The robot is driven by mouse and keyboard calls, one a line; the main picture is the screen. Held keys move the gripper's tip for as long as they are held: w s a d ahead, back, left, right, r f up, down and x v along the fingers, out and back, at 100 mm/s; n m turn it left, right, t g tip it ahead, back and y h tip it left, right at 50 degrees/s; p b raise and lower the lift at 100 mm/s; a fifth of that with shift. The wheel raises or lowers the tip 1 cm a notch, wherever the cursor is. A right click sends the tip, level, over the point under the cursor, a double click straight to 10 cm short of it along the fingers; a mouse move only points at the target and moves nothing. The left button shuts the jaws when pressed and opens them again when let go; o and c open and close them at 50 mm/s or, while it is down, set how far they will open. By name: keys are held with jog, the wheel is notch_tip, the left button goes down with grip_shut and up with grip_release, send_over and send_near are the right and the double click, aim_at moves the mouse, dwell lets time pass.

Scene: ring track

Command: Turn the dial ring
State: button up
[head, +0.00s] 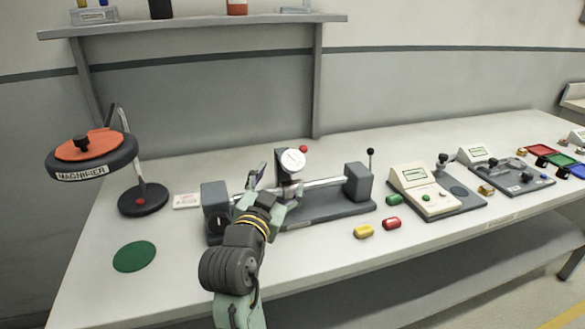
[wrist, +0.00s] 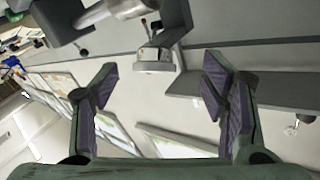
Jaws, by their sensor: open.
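The dial gauge (head: 292,160), with a round white face, a needle and a red ball at its upper right, stands on the grey bench fixture (head: 325,210) in the middle of the bench. My gripper (head: 276,184) is open, its fingers apart at the fixture's bar, just below and left of the gauge face in the head view. Contact with the dial ring cannot be told. In the wrist view my gripper (wrist: 160,82) has nothing between its pads. A grey block (wrist: 153,60) shows beyond them. My arm hides part of the fixture's left end.
A magnifier lamp (head: 95,158) and a green disc (head: 135,256) are at the left. Yellow (head: 363,231), red (head: 391,223) and green (head: 394,199) pieces lie right of the fixture, near a cream meter box (head: 425,191). A shelf (head: 200,22) is above.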

aim_at(291, 166)
jog(key=w+d+m+h+p, duration=0.1)
jog(key=w, duration=0.1)
jog(key=w+d+r+m+g+h+p, duration=0.1)
jog(key=w+m+h, duration=0.1)
jog(key=w+d+m+h+p, duration=0.1)
jog(key=w, duration=0.1)
jog(key=shift+w+d+r+m+g, duration=0.1)
jog(key=shift+w+r+m+g, duration=0.2)
jog(key=shift+w+g, duration=0.1)
dwell(0.4)
jog(key=c, duration=1.2)
jog(key=shift+o, duration=0.2)
jog(key=shift+d+f+n+t+b, duration=0.1)
jog(key=shift+f+n+t+b, duration=0.25)
jog(key=shift+b, duration=0.3)
jog(key=shift+r+n+t+y+b, duration=0.25)
jog(key=shift+n+t+y, duration=0.25)
jog(key=shift+n+y, duration=0.2)
jog(key=shift+r+n+t+y+b, duration=0.1)
jog(key=shift+n+t+y+b, duration=0.1)
jog(key=shift+n+t+y, duration=0.4)
jog(key=o, duration=1.2)
jog(key=shift+g, duration=0.25)
jog(key=shift+c, duration=0.2)
